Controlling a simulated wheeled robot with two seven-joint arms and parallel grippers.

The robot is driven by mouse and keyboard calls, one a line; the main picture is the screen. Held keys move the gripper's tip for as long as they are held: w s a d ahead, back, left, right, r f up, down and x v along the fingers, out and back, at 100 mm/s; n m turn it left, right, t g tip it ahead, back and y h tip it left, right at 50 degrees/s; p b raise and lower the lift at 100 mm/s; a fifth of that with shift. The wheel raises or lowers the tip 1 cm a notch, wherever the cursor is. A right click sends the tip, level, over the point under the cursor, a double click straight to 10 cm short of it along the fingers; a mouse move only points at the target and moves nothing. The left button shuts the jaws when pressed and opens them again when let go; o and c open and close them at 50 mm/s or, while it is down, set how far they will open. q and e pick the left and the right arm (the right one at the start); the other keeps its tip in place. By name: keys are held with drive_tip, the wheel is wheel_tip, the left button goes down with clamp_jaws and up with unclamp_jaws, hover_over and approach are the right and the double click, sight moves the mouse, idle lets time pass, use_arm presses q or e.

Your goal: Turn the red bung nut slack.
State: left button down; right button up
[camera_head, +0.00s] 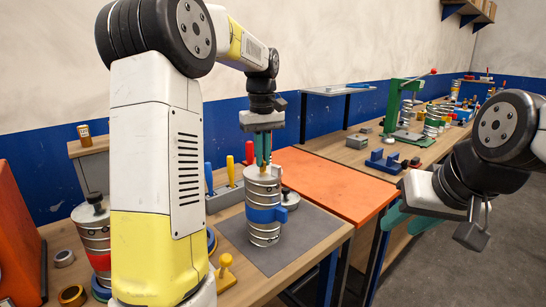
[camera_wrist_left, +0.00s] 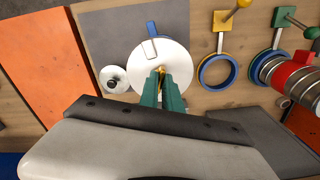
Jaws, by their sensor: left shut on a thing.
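A grey spiral duct (camera_head: 264,225) with a blue band stands upright on a dark grey mat (camera_head: 228,232). In the left wrist view its round white top (camera_wrist_left: 143,72) shows from above. My left gripper (camera_head: 262,160) points down onto this top. Its green fingers, also in the left wrist view (camera_wrist_left: 161,80), are shut on a small yellow piece (camera_wrist_left: 160,70) near the middle of the top. I cannot make out a red nut there; the fingers hide part of this spot. My right gripper (camera_head: 396,216) hangs at the right, away from the duct; its finger gap is not clear.
Another duct with a red band (camera_head: 98,262) stands left of my left arm. A small canister with a black knob (camera_wrist_left: 113,80) stands beside the held duct. A tool rack (camera_head: 225,196) is behind. An orange board (camera_head: 335,180) lies clear to the right.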

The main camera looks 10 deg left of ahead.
use_arm(q)
drive_tip(key=c, duration=1.5)
unclamp_jaws()
drive_tip(key=shift+c, duration=0.2)
wheel_tip(320, 180, up, 8)
drive_tip(key=shift+f, duration=0.1)
